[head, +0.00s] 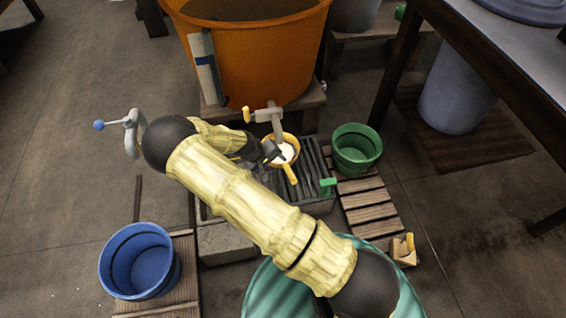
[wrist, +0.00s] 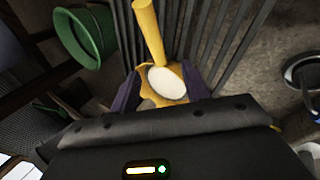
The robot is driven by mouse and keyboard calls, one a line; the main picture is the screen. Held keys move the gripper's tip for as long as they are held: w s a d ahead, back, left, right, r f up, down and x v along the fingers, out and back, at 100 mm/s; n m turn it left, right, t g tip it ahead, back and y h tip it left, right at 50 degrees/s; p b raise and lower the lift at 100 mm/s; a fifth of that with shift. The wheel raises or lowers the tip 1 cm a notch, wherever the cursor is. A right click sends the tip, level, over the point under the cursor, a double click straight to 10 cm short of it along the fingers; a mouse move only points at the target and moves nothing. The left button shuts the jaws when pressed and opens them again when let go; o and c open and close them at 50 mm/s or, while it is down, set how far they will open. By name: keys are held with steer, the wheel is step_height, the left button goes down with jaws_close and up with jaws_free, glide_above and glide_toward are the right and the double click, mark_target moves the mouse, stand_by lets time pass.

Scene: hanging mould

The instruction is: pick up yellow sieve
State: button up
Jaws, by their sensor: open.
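The yellow sieve (head: 291,171) lies over the dark slatted rack (head: 312,190), below the spout of the orange tub. Its bowl holds a white round mass, and its handle points toward the front. In the wrist view the sieve handle (wrist: 148,30) points up the picture, away from my gripper. My gripper (head: 270,151) is open at the bowl's left side in the head view. In the wrist view my gripper (wrist: 160,90) has one dark finger on each side of the bowl. The near part of the bowl is hidden by my gripper, and I cannot tell whether the fingers touch it.
A large orange tub (head: 255,55) with a grey tap (head: 268,116) stands close behind. A green bucket (head: 357,149) is right of the rack, a blue bucket (head: 139,262) front left. A blue-knobbed crank (head: 130,125) stands left. A dark table edge is at right.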

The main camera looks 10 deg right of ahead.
mark_target(286, 169)
steer(key=shift+b+x, duration=1)
steer(key=shift+x, duration=1.3)
steer(key=shift+d, duration=0.1)
steer(key=b+x, duration=0.4)
steer(key=x, duration=0.1)
steer(key=shift+d+b, duration=0.15)
steer(key=shift+b, duration=0.15)
steer(key=shift+c, duration=0.5)
jaws_close()
